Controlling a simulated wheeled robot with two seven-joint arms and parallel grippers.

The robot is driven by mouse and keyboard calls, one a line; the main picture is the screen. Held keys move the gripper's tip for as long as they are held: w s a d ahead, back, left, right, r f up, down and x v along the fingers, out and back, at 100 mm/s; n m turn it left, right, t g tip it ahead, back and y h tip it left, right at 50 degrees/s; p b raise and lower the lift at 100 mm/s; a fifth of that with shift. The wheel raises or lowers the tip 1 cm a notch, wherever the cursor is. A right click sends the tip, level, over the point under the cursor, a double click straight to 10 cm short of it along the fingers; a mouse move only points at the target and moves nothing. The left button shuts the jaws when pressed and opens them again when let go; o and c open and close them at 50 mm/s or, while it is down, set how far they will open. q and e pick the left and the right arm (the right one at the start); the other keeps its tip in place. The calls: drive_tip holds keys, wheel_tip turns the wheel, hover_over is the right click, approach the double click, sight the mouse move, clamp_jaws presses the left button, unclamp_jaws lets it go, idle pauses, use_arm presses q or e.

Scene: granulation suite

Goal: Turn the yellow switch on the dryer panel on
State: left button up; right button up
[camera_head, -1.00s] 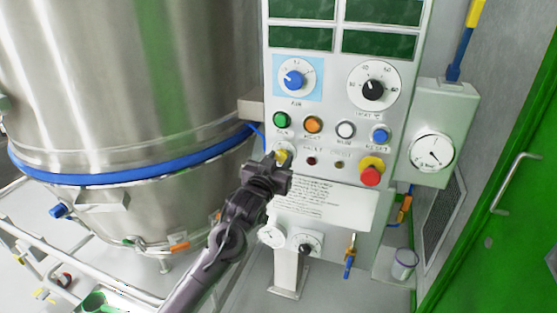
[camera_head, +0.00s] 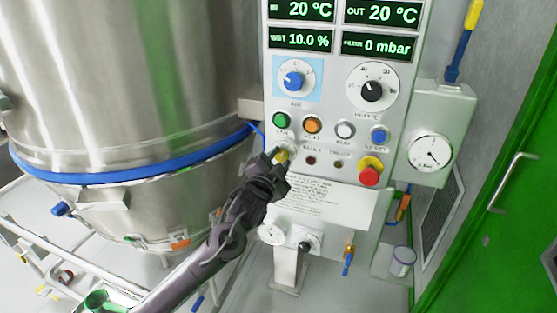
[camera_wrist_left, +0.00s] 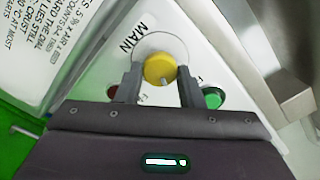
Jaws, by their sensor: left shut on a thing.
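The dryer panel (camera_head: 327,150) stands in the middle of the head view, with its displays lit green. The yellow switch (camera_head: 282,156) is at its lower left, partly hidden by my left gripper (camera_head: 277,163). In the left wrist view the yellow switch (camera_wrist_left: 160,68) is a round knob on a pale disc beside the word MAIN. The fingers of my left gripper (camera_wrist_left: 158,86) are on either side of the knob, shut on it. My right gripper is not in view.
Green (camera_head: 282,120), orange (camera_head: 312,125), white and blue buttons sit just above the switch. A red emergency knob (camera_head: 370,176) is to the right. A large steel vessel (camera_head: 130,90) stands close on the left. A gauge box (camera_head: 440,130) is on the right.

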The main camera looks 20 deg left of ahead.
use_arm(q)
drive_tip(key=shift+m, duration=0.6)
drive_tip(key=o, duration=1)
drive_tip(key=shift+s+f, duration=0.15)
drive_tip(key=shift+s, duration=0.35)
drive_tip(key=s+b, duration=0.2)
drive_tip(key=s, duration=0.4)
drive_tip(key=shift+s+a, duration=0.15)
drive_tip(key=shift+s, duration=0.25)
